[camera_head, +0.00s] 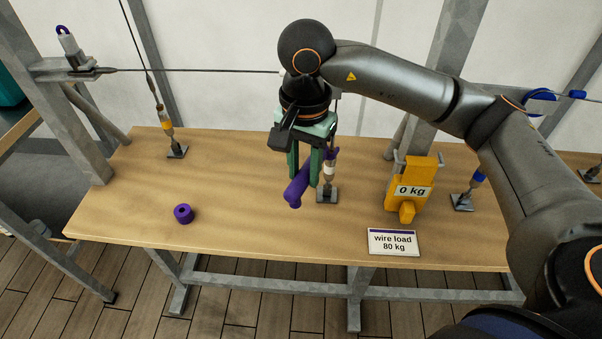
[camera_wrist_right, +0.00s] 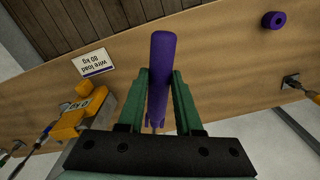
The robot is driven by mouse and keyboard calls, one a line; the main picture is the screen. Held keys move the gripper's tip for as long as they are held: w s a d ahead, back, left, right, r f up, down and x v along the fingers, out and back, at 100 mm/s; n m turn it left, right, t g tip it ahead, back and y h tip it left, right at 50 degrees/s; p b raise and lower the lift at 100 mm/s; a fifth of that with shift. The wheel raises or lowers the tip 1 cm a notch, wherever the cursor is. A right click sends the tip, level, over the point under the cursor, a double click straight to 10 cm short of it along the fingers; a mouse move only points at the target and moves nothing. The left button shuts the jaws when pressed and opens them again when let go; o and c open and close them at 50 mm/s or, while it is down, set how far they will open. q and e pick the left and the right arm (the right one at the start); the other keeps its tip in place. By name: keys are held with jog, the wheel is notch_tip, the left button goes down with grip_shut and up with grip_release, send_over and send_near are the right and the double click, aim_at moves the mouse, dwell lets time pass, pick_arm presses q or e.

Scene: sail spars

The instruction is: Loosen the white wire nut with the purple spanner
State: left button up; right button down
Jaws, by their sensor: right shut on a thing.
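My right gripper (camera_head: 309,172) is shut on the purple spanner (camera_head: 296,188) above the middle of the bench. The spanner also shows between the green fingers in the right wrist view (camera_wrist_right: 160,75). Its handle points toward the front of the bench and its head is at the white wire nut (camera_head: 328,169). I cannot tell whether the head is seated around the nut or only beside it. The nut is on a wire fitting that rises from a grey foot plate (camera_head: 327,195). My left gripper is not in view.
A purple ring (camera_head: 183,214) lies at the bench's left front. A yellow gauge (camera_head: 409,186) reading "0 kg" stands right of the spanner, behind a "wire load 80 kg" sign (camera_head: 393,242). Orange-banded (camera_head: 167,129) and blue-banded (camera_head: 478,177) wire fittings stand left and right. The front middle is clear.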

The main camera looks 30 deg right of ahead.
jog(key=shift+w+d, duration=0.5)
jog(key=shift+d, duration=0.2)
jog(key=shift+b, duration=0.55)
jog(key=shift+b, duration=0.55)
dwell(0.9)
jog(key=shift+f, duration=0.1)
jog(key=shift+f+b, duration=0.7)
jog(key=shift+b, duration=0.05)
jog(key=shift+r, duration=0.1)
